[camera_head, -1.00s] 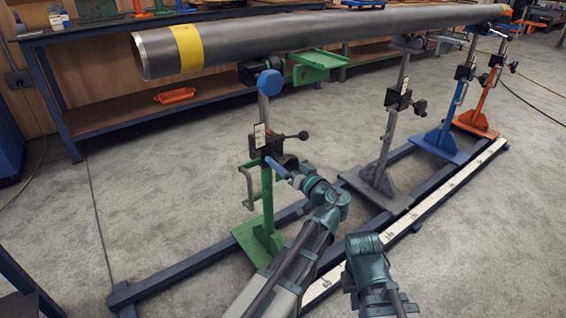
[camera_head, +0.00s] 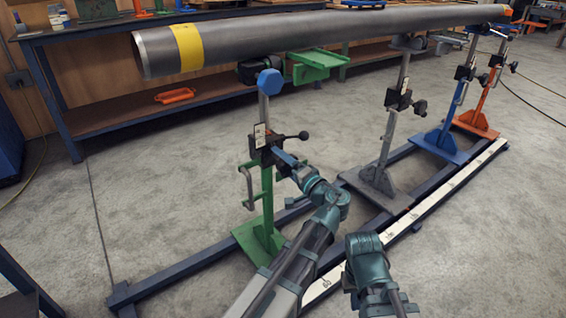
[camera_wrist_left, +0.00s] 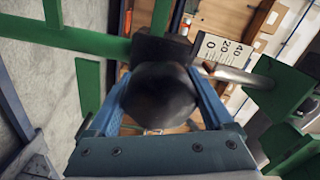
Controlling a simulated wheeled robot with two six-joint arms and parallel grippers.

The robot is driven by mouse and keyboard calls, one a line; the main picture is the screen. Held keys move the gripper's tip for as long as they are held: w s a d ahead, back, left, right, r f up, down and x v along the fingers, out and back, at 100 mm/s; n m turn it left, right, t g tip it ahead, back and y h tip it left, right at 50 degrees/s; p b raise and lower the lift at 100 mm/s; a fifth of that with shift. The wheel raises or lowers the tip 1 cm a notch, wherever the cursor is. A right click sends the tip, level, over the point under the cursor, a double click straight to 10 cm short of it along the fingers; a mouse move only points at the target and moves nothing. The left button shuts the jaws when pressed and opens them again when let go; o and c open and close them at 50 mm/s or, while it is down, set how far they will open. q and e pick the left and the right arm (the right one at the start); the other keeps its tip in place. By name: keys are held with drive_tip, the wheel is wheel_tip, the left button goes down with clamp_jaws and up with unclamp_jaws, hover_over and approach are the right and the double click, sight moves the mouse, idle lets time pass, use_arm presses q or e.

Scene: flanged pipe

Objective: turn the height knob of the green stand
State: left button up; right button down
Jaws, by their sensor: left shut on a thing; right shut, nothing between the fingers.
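The green stand (camera_head: 267,200) is upright at the near end of the row, below the pipe (camera_head: 300,38). My left gripper (camera_head: 282,158) is at the right side of its dark clamp block. In the left wrist view, the black round knob (camera_wrist_left: 160,95) fills the space between the two blue fingers of my left gripper (camera_wrist_left: 157,98), which is shut on it. In the head view this knob is mostly hidden by the gripper. A scale plate (camera_wrist_left: 222,50) with 0, 20 and 40 is beyond it. My right arm shows at bottom centre, but its fingers do not show.
A black-tipped lever (camera_head: 301,135) sticks out just above my left gripper. A grey stand (camera_head: 378,170), a blue stand (camera_head: 440,140) and an orange stand (camera_head: 478,115) stand further along the rail (camera_head: 165,283).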

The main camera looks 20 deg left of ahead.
use_arm(q)
drive_tip(key=shift+m, duration=1.3)
drive_tip(key=shift+m, duration=0.3)
drive_tip(key=o, duration=1.1)
